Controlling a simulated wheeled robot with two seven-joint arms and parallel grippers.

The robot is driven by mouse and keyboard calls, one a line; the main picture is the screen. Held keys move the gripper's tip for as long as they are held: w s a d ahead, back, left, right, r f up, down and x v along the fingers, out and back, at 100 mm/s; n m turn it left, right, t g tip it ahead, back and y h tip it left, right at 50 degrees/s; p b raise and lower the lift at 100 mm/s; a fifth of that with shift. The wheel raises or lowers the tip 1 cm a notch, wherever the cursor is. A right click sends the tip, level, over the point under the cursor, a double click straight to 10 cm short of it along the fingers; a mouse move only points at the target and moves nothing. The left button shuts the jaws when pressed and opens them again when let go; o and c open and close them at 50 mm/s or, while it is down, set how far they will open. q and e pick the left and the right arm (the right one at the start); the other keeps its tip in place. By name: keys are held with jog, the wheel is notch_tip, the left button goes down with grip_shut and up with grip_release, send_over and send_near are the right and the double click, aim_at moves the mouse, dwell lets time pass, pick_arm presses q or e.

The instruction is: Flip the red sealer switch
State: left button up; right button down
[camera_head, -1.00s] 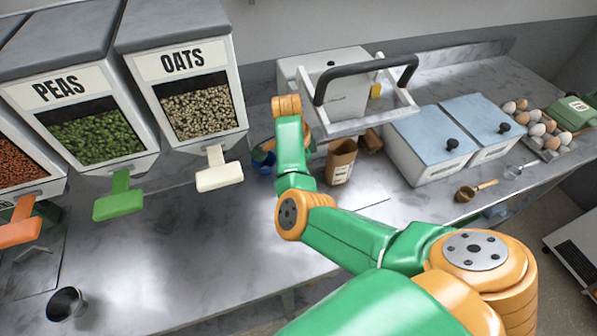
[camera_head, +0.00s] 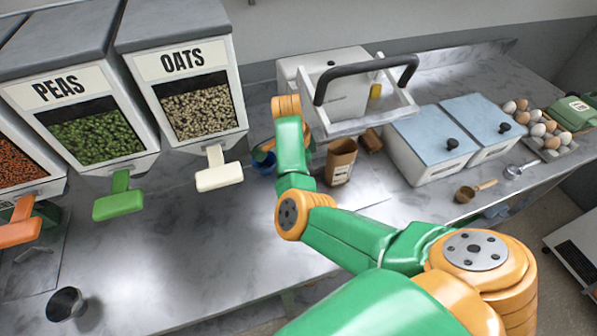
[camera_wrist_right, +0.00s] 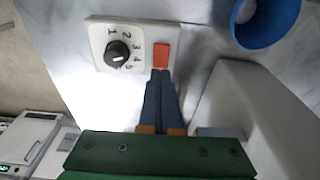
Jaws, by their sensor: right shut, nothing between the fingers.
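The red sealer switch (camera_wrist_right: 161,56) sits on a pale panel (camera_wrist_right: 97,40) beside a black numbered dial (camera_wrist_right: 117,54) in the right wrist view. My right gripper (camera_wrist_right: 160,74) is shut and empty, its fingertips right at the lower edge of the red switch. I cannot tell whether they touch it. In the head view my right arm hides its gripper and the switch. The sealer (camera_head: 347,88), white with a black handle (camera_head: 365,70), stands at the back of the counter. My left gripper is not in view.
A blue cup (camera_wrist_right: 262,22) is close to the right of the switch panel. A kraft bag (camera_head: 340,163) stands before the sealer. Blue-lidded bins (camera_head: 430,140), a brass scoop (camera_head: 474,190) and eggs (camera_head: 540,129) are at right. Dispensers (camera_head: 195,100) stand at left.

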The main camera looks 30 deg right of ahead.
jog(key=shift+f+b, duration=0.55)
jog(key=shift+f, duration=0.35)
dwell(0.3)
notch_tip(320, 180, up, 3)
jog(key=p, duration=0.3)
jog(key=shift+r, duration=2.05)
